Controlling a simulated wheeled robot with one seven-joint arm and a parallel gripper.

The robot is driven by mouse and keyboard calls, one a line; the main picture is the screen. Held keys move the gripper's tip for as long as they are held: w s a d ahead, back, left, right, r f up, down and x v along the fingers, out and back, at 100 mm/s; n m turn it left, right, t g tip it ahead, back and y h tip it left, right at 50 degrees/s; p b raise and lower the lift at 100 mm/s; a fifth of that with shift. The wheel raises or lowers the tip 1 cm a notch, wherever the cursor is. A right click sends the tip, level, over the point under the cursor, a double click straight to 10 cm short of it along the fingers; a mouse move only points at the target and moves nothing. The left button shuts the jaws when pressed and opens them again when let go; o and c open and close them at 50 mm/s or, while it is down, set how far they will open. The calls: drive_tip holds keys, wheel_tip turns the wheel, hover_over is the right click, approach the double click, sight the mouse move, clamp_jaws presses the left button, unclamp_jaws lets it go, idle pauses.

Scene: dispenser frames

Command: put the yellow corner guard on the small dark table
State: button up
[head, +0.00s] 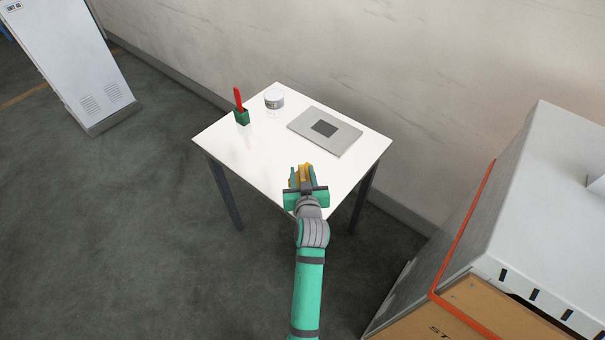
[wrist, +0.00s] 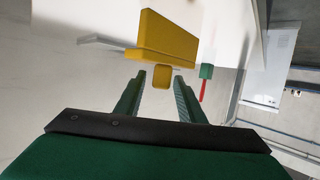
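The yellow corner guard (head: 304,172) is at the near edge of the table, at the end of my gripper (head: 302,175). In the wrist view the guard (wrist: 167,38) lies just beyond my fingertips (wrist: 160,78), with a small yellow block of it between them. A narrow gap shows on each side of that block, so the gripper looks open around it. Whether the guard touches the tabletop is unclear. The table (head: 262,163) has a white top and dark legs; no dark tabletop shows.
On the table are a grey laptop-like slab (head: 340,138), a white round container (head: 274,97) and a green holder (head: 242,118) with a red stick. The left front of the top is clear. A white machine (head: 540,190) and cardboard box (head: 470,315) stand at right; a wall runs behind.

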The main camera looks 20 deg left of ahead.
drive_tip(key=v, duration=1.2)
drive_tip(key=s+d+f+m+t+h, duration=0.1)
drive_tip(key=s+d+f+h, duration=0.15)
drive_tip(key=s+d, duration=0.4)
drive_tip(key=s+d+f+m+h, duration=0.1)
drive_tip(key=s+d+f, duration=0.3)
drive_tip(key=s+d, duration=0.3)
drive_tip(key=s+d+r+m+h, duration=0.1)
drive_tip(key=s+r, duration=0.1)
drive_tip(key=s, duration=0.8)
drive_tip(key=s+r+m+t+h, duration=0.1)
drive_tip(key=s+r+m, duration=0.1)
drive_tip(key=s, duration=0.8)
drive_tip(key=shift+s+d+r+h, duration=0.2)
drive_tip(key=shift+s+d+h, duration=0.15)
drive_tip(key=shift+s+d, duration=0.05)
